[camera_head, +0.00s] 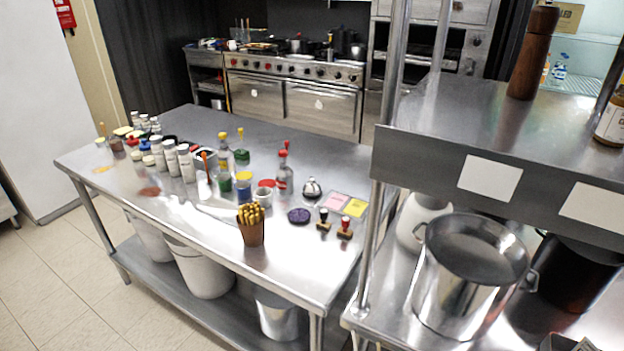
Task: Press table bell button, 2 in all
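Neither of my grippers shows in the head view.
A cup of pencils (251,225) and two stamps (334,225) stand near the table's front edge. Several bottles and jars (180,160) fill the left side. A steel shelf unit (470,150) with a large pot (470,270) stands at the right. Tiled floor (60,290) is clear at the left.

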